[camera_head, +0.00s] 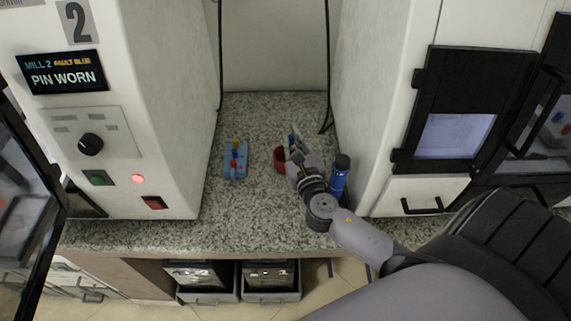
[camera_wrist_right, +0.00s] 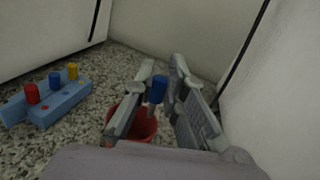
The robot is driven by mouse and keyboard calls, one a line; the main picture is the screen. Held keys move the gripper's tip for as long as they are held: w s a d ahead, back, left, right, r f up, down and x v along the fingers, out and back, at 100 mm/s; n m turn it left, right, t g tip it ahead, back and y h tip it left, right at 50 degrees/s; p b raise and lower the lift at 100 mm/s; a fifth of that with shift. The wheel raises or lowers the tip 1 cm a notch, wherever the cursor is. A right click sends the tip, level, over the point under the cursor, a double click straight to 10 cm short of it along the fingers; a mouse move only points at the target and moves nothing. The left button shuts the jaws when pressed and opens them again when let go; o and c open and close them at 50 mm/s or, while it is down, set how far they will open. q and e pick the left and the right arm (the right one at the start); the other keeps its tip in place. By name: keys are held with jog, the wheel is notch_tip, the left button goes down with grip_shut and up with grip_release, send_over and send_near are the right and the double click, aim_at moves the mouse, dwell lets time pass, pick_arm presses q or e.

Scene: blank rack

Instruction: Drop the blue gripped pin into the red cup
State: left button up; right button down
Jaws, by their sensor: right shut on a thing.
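My right gripper (camera_head: 294,143) reaches over the counter; in the right wrist view its fingers (camera_wrist_right: 161,80) are shut on a blue pin (camera_wrist_right: 158,89), held upright between them. The red cup (camera_head: 280,155) stands on the counter, partly hidden by the gripper. In the right wrist view the cup (camera_wrist_right: 143,128) shows below the pin, between and behind the fingers. The pin appears above the cup; I cannot tell whether it is right over the opening. My left gripper is not in view.
A light-blue pin block (camera_head: 242,172) with red, blue and yellow pins stands left of the cup; it also shows in the right wrist view (camera_wrist_right: 66,107). A dark-blue bottle (camera_head: 340,179) stands close right of my arm. White machine walls flank the counter (camera_head: 240,220).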

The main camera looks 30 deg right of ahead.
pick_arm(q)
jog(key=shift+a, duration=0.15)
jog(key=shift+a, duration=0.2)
pick_arm(e)
jog(key=c, duration=1.5)
grip_release()
jog(key=shift+c, duration=0.2)
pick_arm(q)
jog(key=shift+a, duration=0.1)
pick_arm(e)
jog(key=v, duration=1.2)
